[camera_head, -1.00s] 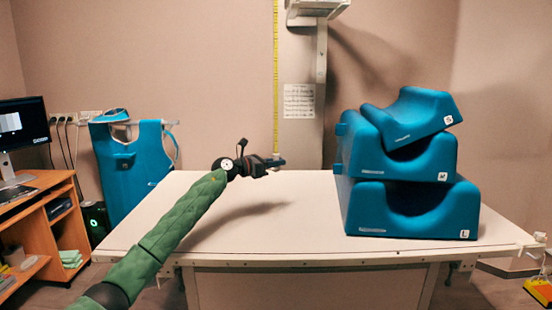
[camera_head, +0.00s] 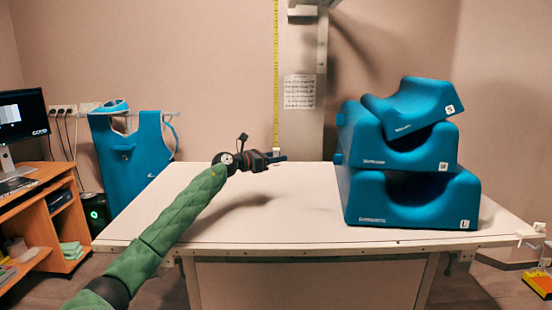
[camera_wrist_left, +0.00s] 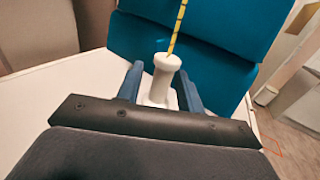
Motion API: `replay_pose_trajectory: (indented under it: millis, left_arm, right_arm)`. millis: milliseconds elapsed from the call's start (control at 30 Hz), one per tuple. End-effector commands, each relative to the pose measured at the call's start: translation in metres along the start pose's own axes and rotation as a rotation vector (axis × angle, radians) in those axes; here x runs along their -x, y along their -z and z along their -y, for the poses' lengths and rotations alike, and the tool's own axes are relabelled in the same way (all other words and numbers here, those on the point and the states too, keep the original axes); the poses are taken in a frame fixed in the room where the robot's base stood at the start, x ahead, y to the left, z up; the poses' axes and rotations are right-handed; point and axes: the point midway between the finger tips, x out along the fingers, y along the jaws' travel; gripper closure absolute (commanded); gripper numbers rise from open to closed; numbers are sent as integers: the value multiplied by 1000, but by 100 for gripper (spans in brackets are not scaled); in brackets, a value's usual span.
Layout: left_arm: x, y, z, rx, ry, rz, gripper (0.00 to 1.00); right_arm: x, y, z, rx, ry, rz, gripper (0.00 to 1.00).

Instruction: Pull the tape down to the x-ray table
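The yellow tape (camera_head: 276,75) hangs straight down in front of the grey column, over the back of the x-ray table (camera_head: 215,228). Its white end piece (camera_head: 277,151) is just above the table's back edge, by my left fingertips. My left gripper (camera_head: 284,158) reaches in over the table. In the left wrist view the white end piece (camera_wrist_left: 160,80) stands between the two blue fingers (camera_wrist_left: 160,88), with the tape (camera_wrist_left: 177,28) running up from it. The fingers look apart, with a small gap beside the piece. My right gripper is not in view.
Several blue foam blocks (camera_head: 405,200) are stacked on the table's right side. A blue apron (camera_head: 130,160) hangs on a rack at the left behind the table. A wooden desk (camera_head: 40,215) with a monitor (camera_head: 22,118) stands far left. The table's middle is clear.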

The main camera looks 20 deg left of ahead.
Motion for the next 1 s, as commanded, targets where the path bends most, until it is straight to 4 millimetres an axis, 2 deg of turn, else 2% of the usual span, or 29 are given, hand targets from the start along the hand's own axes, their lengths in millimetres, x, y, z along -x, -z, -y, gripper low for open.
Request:
replay_pose_trajectory:
  millis: [233,633,800,1000]
  left_arm:
    - [12,2,-1,0,-1,-1,63]
    - [68,2,-1,0,-1,-1,63]
    - [77,1,0,0,0,-1,63]
    - [78,1,0,0,0,0,63]
  right_arm:
    - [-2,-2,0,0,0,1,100]
    - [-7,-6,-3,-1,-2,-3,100]
    - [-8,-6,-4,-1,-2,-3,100]
    - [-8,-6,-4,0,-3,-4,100]
